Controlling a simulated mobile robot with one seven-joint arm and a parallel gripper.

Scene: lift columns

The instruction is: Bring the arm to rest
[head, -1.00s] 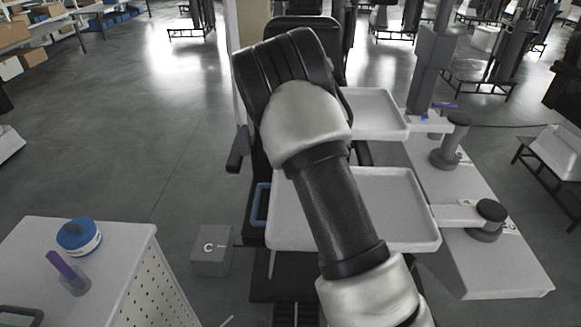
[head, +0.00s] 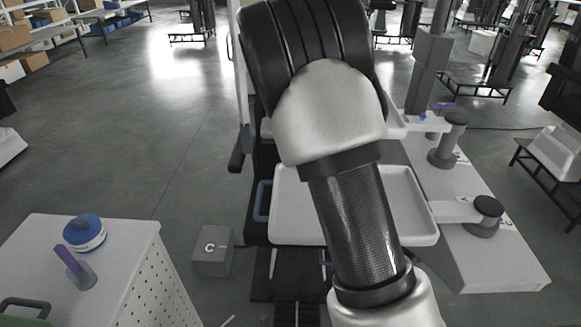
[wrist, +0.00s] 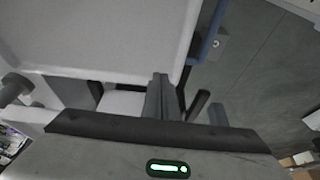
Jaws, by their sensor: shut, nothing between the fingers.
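My arm rises through the middle of the head view, its black and pale links covering part of the trays behind it. My gripper is hidden behind the arm in the head view. In the wrist view my gripper (wrist: 161,95) is shut, its fingers pressed together with nothing between them. In that view a pale tray (wrist: 100,40) lies beyond the fingers, to their upper left.
A white tray (head: 412,205) is behind my arm, beside a grey bench (head: 490,265) with round-topped posts. At left a white cabinet (head: 125,240) carries a blue-and-white round container (head: 84,233) and a purple item (head: 68,259). A grey box (head: 213,251) is on the floor.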

